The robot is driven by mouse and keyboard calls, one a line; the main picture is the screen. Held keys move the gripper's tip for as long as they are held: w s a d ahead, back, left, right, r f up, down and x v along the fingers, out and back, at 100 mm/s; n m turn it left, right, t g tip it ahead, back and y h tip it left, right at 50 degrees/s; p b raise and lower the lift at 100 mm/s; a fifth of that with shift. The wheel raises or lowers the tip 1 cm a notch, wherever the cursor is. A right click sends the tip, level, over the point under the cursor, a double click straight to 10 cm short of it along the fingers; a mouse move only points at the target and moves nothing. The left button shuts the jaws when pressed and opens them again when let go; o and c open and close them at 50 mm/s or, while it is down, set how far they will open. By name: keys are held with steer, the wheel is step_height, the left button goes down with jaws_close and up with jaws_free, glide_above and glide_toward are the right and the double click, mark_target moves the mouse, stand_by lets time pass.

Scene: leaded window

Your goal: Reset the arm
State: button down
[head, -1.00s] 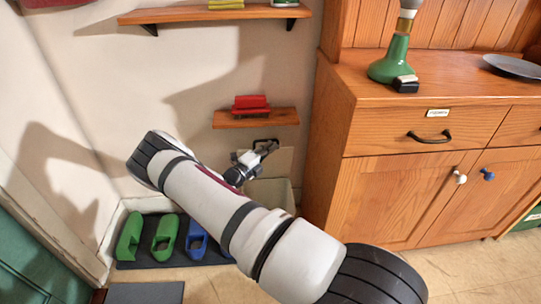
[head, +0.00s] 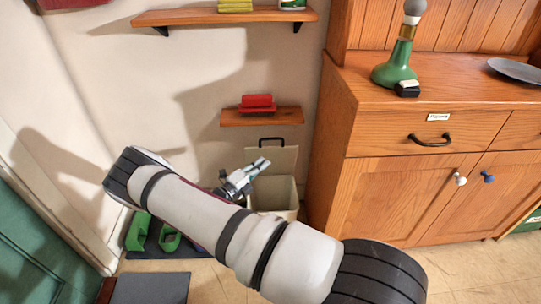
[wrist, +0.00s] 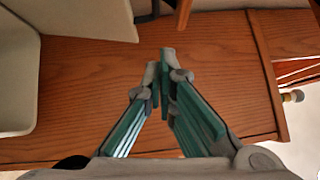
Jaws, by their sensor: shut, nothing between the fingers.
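My arm stretches across the middle of the head view. My gripper (head: 264,164) is at its far end, in front of the pale bin near the wall. In the wrist view the gripper's two green-sided fingers (wrist: 160,66) converge and their tips are together. No object shows between them. Behind the fingers in the wrist view is the wooden side of the cabinet (wrist: 70,90).
The pale bin (head: 287,204), its lid raised, stands left of the wooden cabinet (head: 335,165). Above it is a small shelf (head: 285,118) with a red object (head: 257,101). Green slippers (head: 138,232) lie on a dark mat by the wall. Floor at the front right is clear.

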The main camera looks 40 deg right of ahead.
steer(key=s+a+r+m+g+y, duration=0.3)
steer(key=s+r+m, duration=0.3)
steer(key=r+m, duration=0.25)
steer(key=s+a+r+m+g+y, duration=0.2)
steer(key=s+r+m+y, duration=0.25)
steer(key=r+m, duration=0.35)
steer(key=s+a+r+m+g+y, duration=0.3)
steer(key=s+r+m, duration=0.4)
steer(key=r, duration=0.3)
steer(key=s+a+r+m+t+y, duration=0.35)
steer(key=s+a+m, duration=0.35)
steer(key=s, duration=0.5)
steer(key=s+a+r+m+t+y, duration=0.2)
steer(key=s+a+r+m+y, duration=0.4)
steer(key=s, duration=0.5)
step_height(320, 180, up, 25)
steer(key=t+h+p, duration=0.1)
steer(key=t+p, duration=0.2)
steer(key=p, duration=2.2)
steer(key=shift+a, duration=0.3)
